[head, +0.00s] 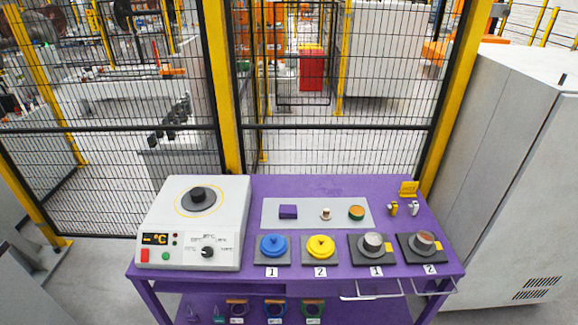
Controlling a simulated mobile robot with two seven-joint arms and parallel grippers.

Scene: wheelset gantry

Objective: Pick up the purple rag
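A small purple folded piece (288,212), which looks like the rag, lies at the left end of a grey mat (335,222) on the purple table (330,186). A small pale knob-like item (326,214) and a round orange-and-green item (356,213) lie to its right on the same mat. Nothing covers the purple piece. Neither of my grippers shows in the head view.
A white heater box (157,236) with a dial stands on the table's left. Blue (273,246) and yellow (320,247) round parts sit in front of the mat, with two metal-topped units (374,244) to their right. A mesh fence (335,150) stands behind; a grey cabinet (510,180) stands right.

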